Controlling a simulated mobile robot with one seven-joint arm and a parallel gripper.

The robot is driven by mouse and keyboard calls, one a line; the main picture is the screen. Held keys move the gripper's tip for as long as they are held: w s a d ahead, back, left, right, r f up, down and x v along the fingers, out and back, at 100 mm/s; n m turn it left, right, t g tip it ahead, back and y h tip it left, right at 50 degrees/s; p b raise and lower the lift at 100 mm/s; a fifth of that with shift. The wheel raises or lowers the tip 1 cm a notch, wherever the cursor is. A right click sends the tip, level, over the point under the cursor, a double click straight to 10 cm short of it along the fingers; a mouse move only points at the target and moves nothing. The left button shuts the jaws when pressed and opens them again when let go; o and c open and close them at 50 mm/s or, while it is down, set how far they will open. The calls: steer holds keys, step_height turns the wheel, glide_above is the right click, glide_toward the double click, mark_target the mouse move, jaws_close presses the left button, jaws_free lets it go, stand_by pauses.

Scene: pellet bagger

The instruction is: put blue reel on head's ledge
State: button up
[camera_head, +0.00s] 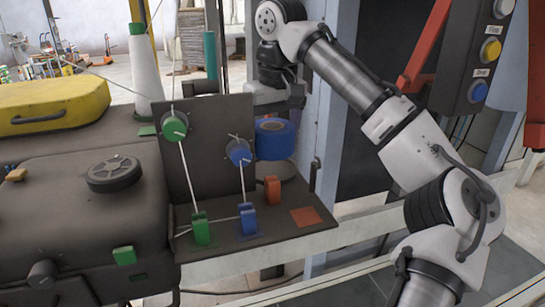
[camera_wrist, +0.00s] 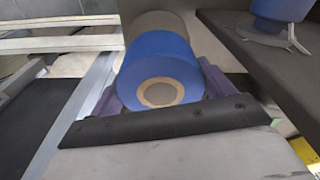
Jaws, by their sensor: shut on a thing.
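The blue reel (camera_head: 275,142) is a wide blue cylinder with a pale brown core. My gripper (camera_head: 276,112) is shut on it from above, just right of the dark upright panel (camera_head: 205,185). In the wrist view the reel (camera_wrist: 158,50) sits between the purple-grey fingers, its core facing the camera. The dark ledge (camera_head: 275,224) runs along the foot of the panel and carries green, blue and orange blocks and a flat orange square. The reel is higher than the ledge in the head view; the depth between them is hard to tell.
A green knob (camera_head: 174,126) and a blue knob (camera_head: 238,151) with white cords are on the panel. A grey cylinder (camera_head: 287,172) shows below the reel. A post (camera_head: 315,175) stands at the ledge's right end. A button box (camera_head: 478,55) hangs at upper right.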

mark_target(273, 153)
steer(key=shift+f, duration=2.15)
steer(key=shift+f, duration=0.15)
steer(key=o, duration=0.8)
steer(key=shift+o, duration=0.2)
steer(key=r, duration=0.4)
steer(key=s+r, duration=0.1)
steer(key=r, duration=0.3)
steer(key=r+p, duration=0.1)
steer(key=r, duration=0.3)
steer(key=shift+s+d+r, duration=0.15)
steer(key=shift+d, duration=0.25)
